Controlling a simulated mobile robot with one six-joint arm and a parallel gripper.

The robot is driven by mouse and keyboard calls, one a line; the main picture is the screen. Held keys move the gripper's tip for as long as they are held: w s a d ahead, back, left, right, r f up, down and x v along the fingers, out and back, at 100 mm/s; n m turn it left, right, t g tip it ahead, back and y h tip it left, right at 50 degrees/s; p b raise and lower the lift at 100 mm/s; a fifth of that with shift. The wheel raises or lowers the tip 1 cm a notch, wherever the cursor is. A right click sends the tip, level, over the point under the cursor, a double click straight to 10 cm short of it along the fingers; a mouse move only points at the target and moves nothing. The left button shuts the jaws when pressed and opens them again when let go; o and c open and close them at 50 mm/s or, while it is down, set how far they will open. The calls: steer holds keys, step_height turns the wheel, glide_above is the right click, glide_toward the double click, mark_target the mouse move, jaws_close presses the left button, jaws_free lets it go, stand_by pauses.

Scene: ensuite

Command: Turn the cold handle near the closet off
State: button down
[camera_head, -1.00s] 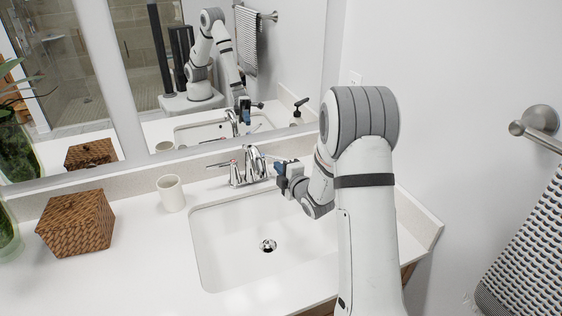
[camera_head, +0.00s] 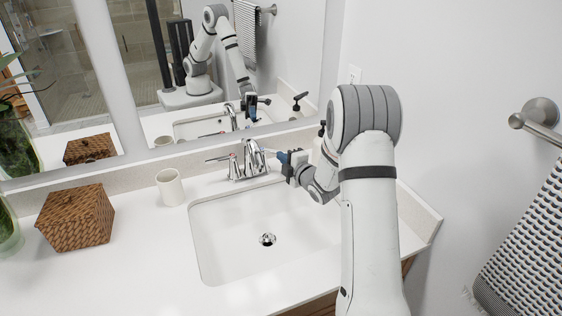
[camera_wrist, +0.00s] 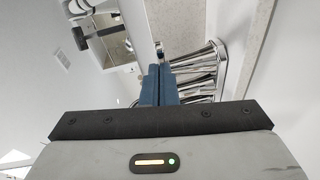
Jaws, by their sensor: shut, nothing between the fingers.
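A chrome faucet (camera_head: 253,158) stands behind the sink, with a spout in the middle and a lever handle (camera_head: 222,158) pointing left. The lever on its right side is largely hidden by the spout and my gripper. My gripper (camera_head: 279,156) is shut and empty, with blue fingers at the faucet's right side, close to it. In the wrist view the fingers (camera_wrist: 159,84) lie just left of the chrome faucet parts (camera_wrist: 200,72). I cannot tell whether they touch. No closet is clearly seen.
The white sink basin (camera_head: 225,240) is empty below the faucet. A white cup (camera_head: 170,188) and a woven box (camera_head: 77,218) stand on the counter to the left. The mirror (camera_head: 220,60) rises behind the faucet. A towel (camera_head: 520,255) hangs at right.

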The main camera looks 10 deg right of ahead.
steer(key=shift+d, duration=0.1)
steer(key=w+n+g+y+b, duration=0.1)
steer(key=y, duration=0.1)
steer(key=w+d+n+g+y+b, duration=0.1)
steer(key=n+y+b, duration=0.1)
steer(key=w+d+n+g+y+b, duration=0.1)
steer(key=g+y+b, duration=0.1)
steer(key=shift+w+d+f+n, duration=0.15)
steer(key=shift+d+f+n, duration=0.05)
steer(key=shift+n, duration=0.2)
steer(key=shift+w+d+r+b, duration=0.15)
steer(key=shift+w+d+b, duration=0.05)
steer(key=shift+w+b, duration=0.7)
steer(key=shift+r, duration=0.2)
